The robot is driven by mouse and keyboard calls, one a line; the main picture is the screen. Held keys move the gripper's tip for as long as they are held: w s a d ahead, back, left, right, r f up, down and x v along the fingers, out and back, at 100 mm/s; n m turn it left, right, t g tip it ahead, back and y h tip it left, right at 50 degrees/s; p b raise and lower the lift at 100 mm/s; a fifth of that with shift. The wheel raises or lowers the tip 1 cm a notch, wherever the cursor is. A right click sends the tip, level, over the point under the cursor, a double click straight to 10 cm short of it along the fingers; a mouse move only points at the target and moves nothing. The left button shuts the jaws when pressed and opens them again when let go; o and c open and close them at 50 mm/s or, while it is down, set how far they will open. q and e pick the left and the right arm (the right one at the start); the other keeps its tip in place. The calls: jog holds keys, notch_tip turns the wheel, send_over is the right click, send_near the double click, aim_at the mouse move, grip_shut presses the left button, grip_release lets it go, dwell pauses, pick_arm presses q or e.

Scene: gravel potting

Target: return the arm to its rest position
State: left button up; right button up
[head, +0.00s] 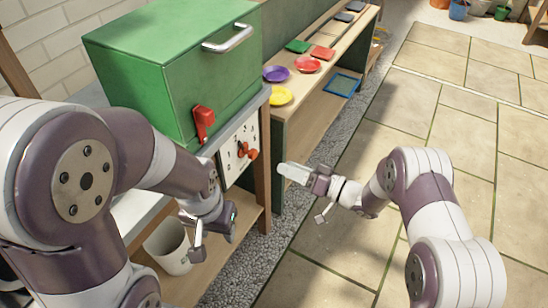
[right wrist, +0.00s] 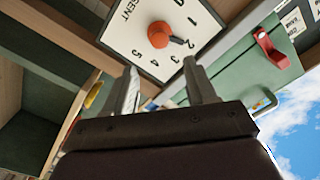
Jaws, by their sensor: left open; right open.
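My left gripper (head: 212,238) hangs at the end of my left arm, in front of the green machine and above the white bucket. It is open, and I see nothing between its fingers. My right gripper (head: 292,172) is to the right of the machine's dial panel in the head view, clear of it. In the right wrist view its two fingers (right wrist: 165,88) stand apart with nothing held between them. The orange dial knob (head: 246,152) is on a white numbered panel (head: 229,162); the knob also shows beyond the fingers in the right wrist view (right wrist: 159,35).
The green machine (head: 165,75) has a red handle (head: 203,122) and a metal bar handle. A white bucket (head: 168,246) stands below it. A shelf bench behind holds purple (head: 276,74), red and yellow (head: 280,95) saucers. The paved floor (head: 455,110) at right is open.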

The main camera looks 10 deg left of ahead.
jog(key=shift+s+d, duration=0.1)
jog(key=shift+d, duration=0.2)
jog(key=shift+f, duration=0.1)
